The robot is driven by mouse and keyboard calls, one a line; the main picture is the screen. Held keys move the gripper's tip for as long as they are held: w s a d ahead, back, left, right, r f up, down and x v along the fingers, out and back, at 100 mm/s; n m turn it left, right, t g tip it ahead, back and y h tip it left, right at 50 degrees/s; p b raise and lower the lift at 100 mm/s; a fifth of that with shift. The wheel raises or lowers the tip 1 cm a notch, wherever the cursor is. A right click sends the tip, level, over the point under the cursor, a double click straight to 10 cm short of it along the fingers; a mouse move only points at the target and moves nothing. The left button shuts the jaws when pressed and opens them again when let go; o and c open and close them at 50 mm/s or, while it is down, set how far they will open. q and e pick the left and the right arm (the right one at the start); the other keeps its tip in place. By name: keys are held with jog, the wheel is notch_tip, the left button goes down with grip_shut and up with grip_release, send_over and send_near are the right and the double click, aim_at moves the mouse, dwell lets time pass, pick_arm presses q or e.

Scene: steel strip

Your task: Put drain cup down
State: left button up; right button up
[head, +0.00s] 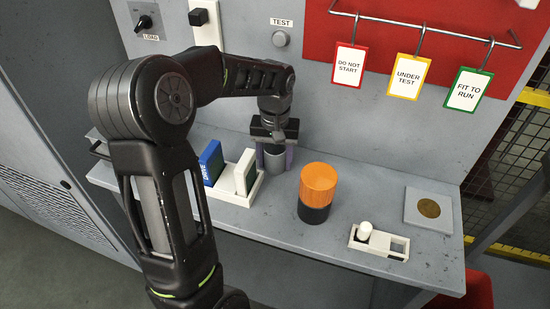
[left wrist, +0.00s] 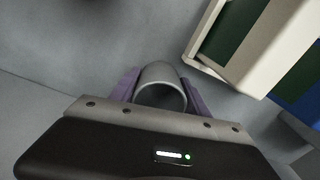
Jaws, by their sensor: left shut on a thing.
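The drain cup is a grey open-topped cylinder (head: 274,160) on the left part of the steel shelf, near the back wall. My left gripper (head: 274,155) comes down on it from above, with a purple finger on each side. In the left wrist view the drain cup (left wrist: 161,86) sits between the two purple fingers, its round rim facing the camera. The fingers are shut on it. The cup is upright and its base is at or very near the shelf; I cannot tell whether it touches. My right gripper is not in view.
Just beside the cup, a white tray (head: 224,202) holds a blue box (head: 211,162) and a white-and-green box (head: 246,172). An orange-and-black cylinder (head: 317,192) stands right of it. Further right are a white holder (head: 376,243) and a grey plate with a brown disc (head: 412,208). Tags hang above.

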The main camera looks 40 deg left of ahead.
aim_at(275, 149)
pick_arm(q)
jog(key=shift+f, duration=0.1)
jog(key=o, duration=1.4)
jog(key=shift+o, duration=0.2)
notch_tip(275, 149, up, 12)
jog(key=shift+r, duration=0.15)
jog(key=shift+c, duration=0.3)
